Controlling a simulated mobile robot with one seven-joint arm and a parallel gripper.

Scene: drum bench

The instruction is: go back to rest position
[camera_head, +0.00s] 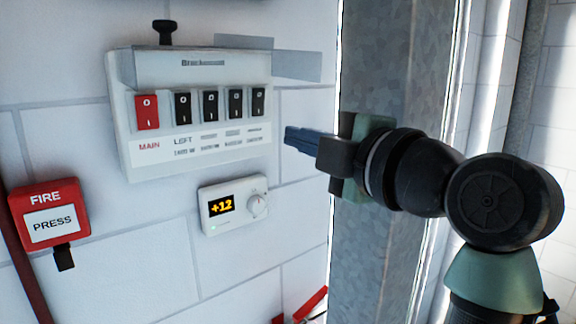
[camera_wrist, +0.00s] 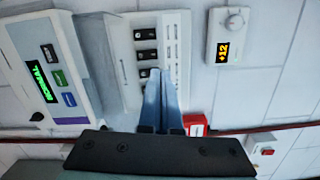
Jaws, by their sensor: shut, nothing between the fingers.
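My gripper (camera_head: 290,136) is shut with nothing between its blue fingers. In the head view it points left, in front of the wall and to the right of the white breaker box (camera_head: 200,165). In the wrist view the shut fingertips (camera_wrist: 163,75) overlap the row of black switches on the breaker box (camera_wrist: 118,55). I cannot tell a contact there; the head view shows the tips apart from the switches. The box has a red MAIN switch (camera_head: 147,112) and several black switches (camera_head: 210,106). The fingers hide part of the row in the wrist view.
A thermostat (camera_head: 233,206) reading +12 is below the box. A red fire call point (camera_head: 49,215) is at lower left. A metal column (camera_head: 375,75) stands behind my gripper. In the wrist view a panel with a green display (camera_wrist: 42,82) is at left.

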